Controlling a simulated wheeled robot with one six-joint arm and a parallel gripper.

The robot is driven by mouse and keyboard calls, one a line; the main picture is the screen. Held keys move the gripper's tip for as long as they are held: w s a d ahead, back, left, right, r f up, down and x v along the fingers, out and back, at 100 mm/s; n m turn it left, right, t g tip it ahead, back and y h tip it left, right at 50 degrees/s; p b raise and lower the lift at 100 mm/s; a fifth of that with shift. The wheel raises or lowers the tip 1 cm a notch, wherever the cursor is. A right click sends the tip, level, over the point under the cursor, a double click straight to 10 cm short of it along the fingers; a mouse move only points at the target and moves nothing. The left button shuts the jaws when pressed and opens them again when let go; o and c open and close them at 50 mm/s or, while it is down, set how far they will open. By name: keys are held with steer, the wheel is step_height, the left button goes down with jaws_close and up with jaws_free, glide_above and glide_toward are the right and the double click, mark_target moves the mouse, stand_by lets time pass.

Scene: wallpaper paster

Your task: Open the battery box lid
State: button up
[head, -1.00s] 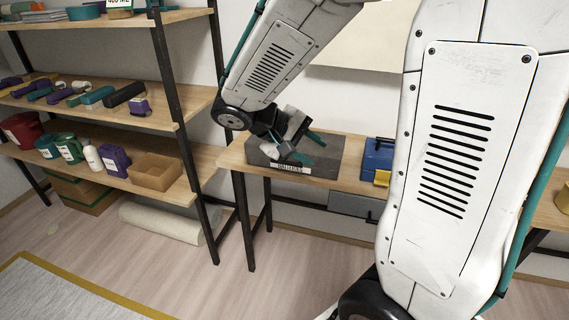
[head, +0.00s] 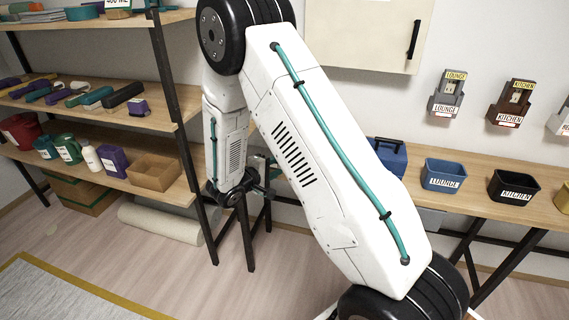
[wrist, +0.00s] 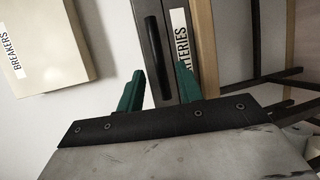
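The battery box (wrist: 146,8) is dark grey with a white label (wrist: 181,45) ending in "TTERIES" in the wrist view. A black bar handle (wrist: 157,50) runs along it beside the label. My gripper (wrist: 160,70) has its two green fingers spread apart, one on each side of the handle's lower end in that picture. I cannot tell whether the fingers reach around the handle or touch it. Nothing is held. The lid looks shut, though little of it shows. In the head view, my arm hides the box and most of the gripper.
A cream wall cabinet labelled BREAKERS (wrist: 45,45) is near the gripper in the wrist view. On the bench are a blue toolbox (head: 388,158), a blue LOUNGE bin (head: 443,177) and a black KITCHEN bin (head: 513,188). A shelf unit (head: 170,85) stands left.

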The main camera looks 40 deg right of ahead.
steer(key=shift+x, duration=2.25)
jaws_close()
steer(key=shift+r, duration=0.1)
